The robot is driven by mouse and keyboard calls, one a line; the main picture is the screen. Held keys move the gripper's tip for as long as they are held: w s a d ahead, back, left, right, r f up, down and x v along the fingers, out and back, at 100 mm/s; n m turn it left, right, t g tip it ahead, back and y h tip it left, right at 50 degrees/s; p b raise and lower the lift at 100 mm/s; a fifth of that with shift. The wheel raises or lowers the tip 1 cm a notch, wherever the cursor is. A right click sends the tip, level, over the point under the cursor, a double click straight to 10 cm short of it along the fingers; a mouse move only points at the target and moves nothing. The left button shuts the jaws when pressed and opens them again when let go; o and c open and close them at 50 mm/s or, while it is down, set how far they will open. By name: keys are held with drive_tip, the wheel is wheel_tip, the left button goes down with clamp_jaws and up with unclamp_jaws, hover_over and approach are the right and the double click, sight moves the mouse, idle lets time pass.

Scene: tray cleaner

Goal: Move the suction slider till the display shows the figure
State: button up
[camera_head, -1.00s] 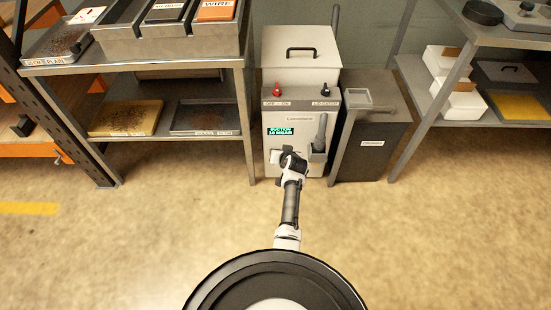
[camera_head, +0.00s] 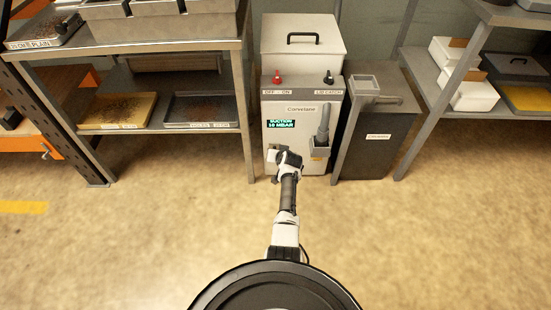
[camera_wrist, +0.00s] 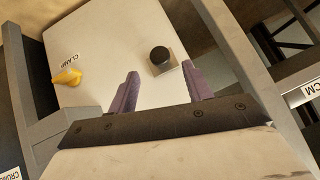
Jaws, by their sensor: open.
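The cleaner cabinet (camera_head: 300,92) stands upright against the wall. Its front carries a lit green display (camera_head: 281,123) reading SUCTION and a small MBAR figure, too small to read surely. My gripper (camera_wrist: 160,70) is open, its two purple fingers apart and empty. In the wrist view a black round knob (camera_wrist: 159,55) on a small metal plate sits on a pale panel (camera_wrist: 110,35), just beyond and between the fingertips. I cannot tell surely whether this knob is the suction slider. In the head view my wrist hides the fingers, low before the cabinet front.
A yellow clamp (camera_wrist: 67,77) labelled CLAMP is left of the knob. A grey nozzle in a holder (camera_head: 321,145) hangs on the cabinet's right front.

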drive_tip(key=shift+b+x, duration=2.7)
drive_tip(key=shift+b, duration=0.1)
clamp_jaws()
